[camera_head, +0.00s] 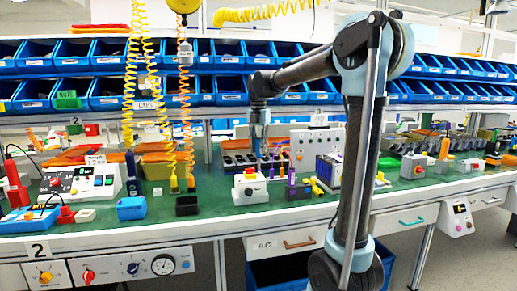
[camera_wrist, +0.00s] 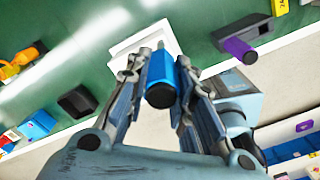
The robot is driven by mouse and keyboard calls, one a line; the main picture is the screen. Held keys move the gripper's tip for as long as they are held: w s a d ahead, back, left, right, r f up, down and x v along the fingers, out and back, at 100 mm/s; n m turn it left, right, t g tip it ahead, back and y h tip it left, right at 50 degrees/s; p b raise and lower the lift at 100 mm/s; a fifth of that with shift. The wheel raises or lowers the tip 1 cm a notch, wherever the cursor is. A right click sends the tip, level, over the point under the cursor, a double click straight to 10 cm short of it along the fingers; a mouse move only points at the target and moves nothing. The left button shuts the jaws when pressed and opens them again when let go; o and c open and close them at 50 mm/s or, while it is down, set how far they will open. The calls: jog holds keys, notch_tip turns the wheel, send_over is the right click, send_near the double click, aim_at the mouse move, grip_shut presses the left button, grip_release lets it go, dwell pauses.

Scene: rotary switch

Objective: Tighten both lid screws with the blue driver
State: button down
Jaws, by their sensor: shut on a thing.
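My gripper (camera_wrist: 160,72) is shut on the blue driver (camera_wrist: 159,85), with a finger on each side of its blue handle. The driver's thin grey tip points away from my gripper, in front of a white block (camera_wrist: 128,44) on the green bench. I cannot tell whether the tip touches the block. No lid screws can be made out in either view.
On the green bench, a blue bin (camera_head: 131,208), a black bin (camera_head: 187,205) and a white box with a red button (camera_head: 250,187) stand along the front. Coiled yellow hoses (camera_head: 129,80) hang left of my arm.

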jog(key=n, duration=0.4)
jog(key=shift+d, duration=0.1)
jog(key=n, duration=0.4)
jog(key=shift+f, duration=0.3)
dwell(0.7)
jog(key=m, duration=0.7)
jog(key=shift+m, duration=0.5)
